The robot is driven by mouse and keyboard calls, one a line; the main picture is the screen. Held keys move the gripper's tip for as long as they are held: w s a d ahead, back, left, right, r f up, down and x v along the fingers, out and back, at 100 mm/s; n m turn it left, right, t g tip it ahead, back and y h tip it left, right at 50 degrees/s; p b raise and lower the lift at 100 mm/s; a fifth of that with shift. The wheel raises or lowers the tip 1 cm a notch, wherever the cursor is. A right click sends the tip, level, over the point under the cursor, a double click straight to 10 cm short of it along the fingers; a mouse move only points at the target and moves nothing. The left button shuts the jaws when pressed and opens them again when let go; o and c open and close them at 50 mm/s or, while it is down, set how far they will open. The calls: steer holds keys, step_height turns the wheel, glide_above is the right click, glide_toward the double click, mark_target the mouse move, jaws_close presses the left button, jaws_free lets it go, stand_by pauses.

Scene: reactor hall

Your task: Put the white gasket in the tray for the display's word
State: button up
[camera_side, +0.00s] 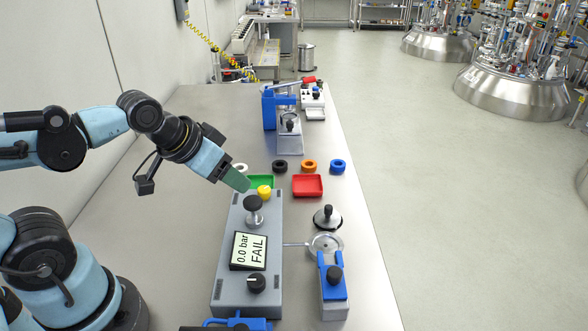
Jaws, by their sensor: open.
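The white gasket (240,167) lies on the bench at the left end of a row of rings, just beyond my gripper. My gripper (238,181) is open and points down to the right, in front of the left part of the green tray (262,181). I cannot tell its height above the bench. The red tray (307,186) is to the right of the green one and looks empty. The display (249,251) on the grey test box reads "0.0 bar" and "FAIL".
Black (280,166), orange (309,166) and blue (338,166) rings continue the row. The grey box (226,283) carries a yellow part (264,192) and black knobs. A blue clamp fixture (333,283) and a black-knobbed lid (327,217) stand right. A blue press (284,115) stands behind.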

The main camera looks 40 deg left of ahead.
steer(key=w+a+r+m+g, duration=0.1)
steer(key=w+a+r+g, duration=0.15)
steer(key=w+a, duration=0.2)
steer(key=m+g, duration=0.4)
steer(key=g, duration=0.1)
glide_above(240, 170)
steer(key=w, duration=0.1)
steer(key=f, duration=1.1)
steer(key=shift+w+a, duration=0.15)
steer(key=shift+a, duration=0.1)
steer(key=shift+s+a+f, duration=0.15)
steer(key=shift+f, duration=1.15)
steer(key=shift+s+a+f, duration=0.1)
steer(key=shift+s+f, duration=0.05)
steer(key=shift+f, duration=1.15)
steer(key=shift+c, duration=0.2)
